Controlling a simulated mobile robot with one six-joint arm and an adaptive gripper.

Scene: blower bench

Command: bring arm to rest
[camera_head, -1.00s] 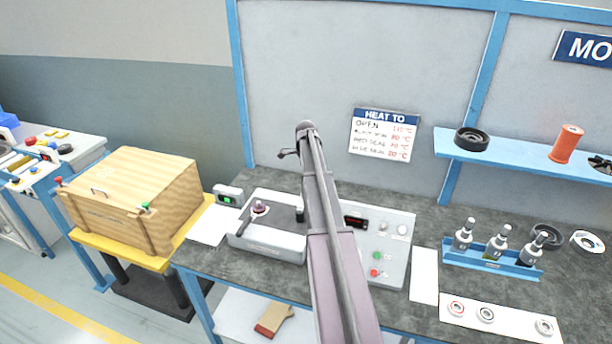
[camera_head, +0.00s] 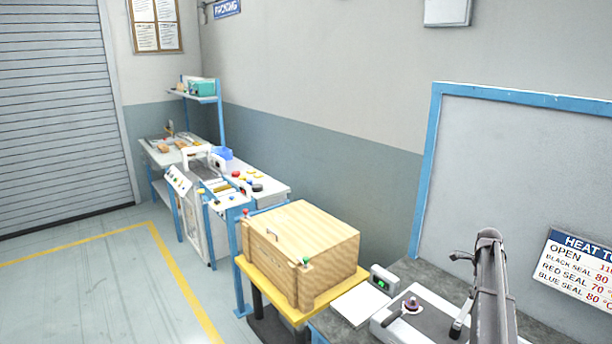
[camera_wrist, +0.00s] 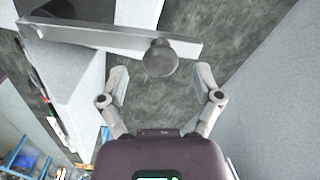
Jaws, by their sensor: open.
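My gripper (camera_wrist: 160,88) is open and empty in the wrist view, its two fingers spread apart. A grey lever with a round knob (camera_wrist: 161,58) lies just past the fingertips in that view, and I see no contact with it. In the head view my arm (camera_head: 490,285) rises at the lower right, in front of the bench panel. The gripper's fingers cannot be made out there.
A grey bench device (camera_head: 425,318) stands beside my arm, next to a small meter with a green display (camera_head: 384,280). A wooden crate (camera_head: 305,250) sits on a yellow-topped stand to the left. A sign (camera_head: 580,265) hangs on the panel. Open floor (camera_head: 90,290) lies at far left.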

